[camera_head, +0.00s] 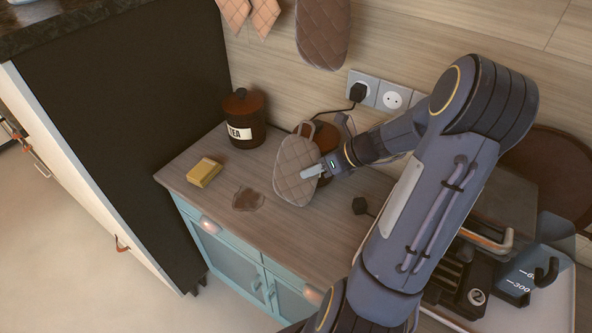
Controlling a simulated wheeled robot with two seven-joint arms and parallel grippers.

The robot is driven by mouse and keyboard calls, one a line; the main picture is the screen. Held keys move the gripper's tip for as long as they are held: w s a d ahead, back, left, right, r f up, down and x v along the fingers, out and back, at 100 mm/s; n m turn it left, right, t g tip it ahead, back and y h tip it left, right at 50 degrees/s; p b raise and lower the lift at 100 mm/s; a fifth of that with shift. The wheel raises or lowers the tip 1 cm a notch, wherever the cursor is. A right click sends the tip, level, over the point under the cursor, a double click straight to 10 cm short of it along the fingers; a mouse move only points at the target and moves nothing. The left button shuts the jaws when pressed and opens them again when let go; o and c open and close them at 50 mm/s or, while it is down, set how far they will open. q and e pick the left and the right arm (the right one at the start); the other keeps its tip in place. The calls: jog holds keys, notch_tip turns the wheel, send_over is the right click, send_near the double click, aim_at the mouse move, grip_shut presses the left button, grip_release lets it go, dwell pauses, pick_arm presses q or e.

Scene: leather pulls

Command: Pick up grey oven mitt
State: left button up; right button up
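The grey oven mitt (294,178) is quilted, with a hanging loop at its top. It is upright and slightly tilted above the wooden counter, in front of a brown round-lidded jar. My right gripper (314,171) reaches in from the right at the mitt's right edge. One pale finger lies across the front of the mitt. The other finger is hidden, seemingly behind the mitt, so I cannot tell whether the grip is closed. Whether the mitt's lower end touches the counter is unclear. My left gripper is not in view.
A dark TEA jar (243,118) and a yellow box (204,172) stand on the counter (225,226) to the left, near a brown flat piece (247,199). A socket with a plug (358,91) and hanging mitts (323,32) are on the wall.

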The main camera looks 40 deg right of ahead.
grip_shut()
jog(key=shift+r, duration=0.1)
jog(key=shift+r, duration=0.25)
notch_tip(320, 180, up, 2)
jog(key=shift+r, duration=0.1)
jog(key=s+a+r, duration=0.2)
jog(key=a+r, duration=0.8)
jog(key=a, duration=0.3)
jog(key=shift+s+a, duration=0.15)
jog(key=shift+a, duration=0.25)
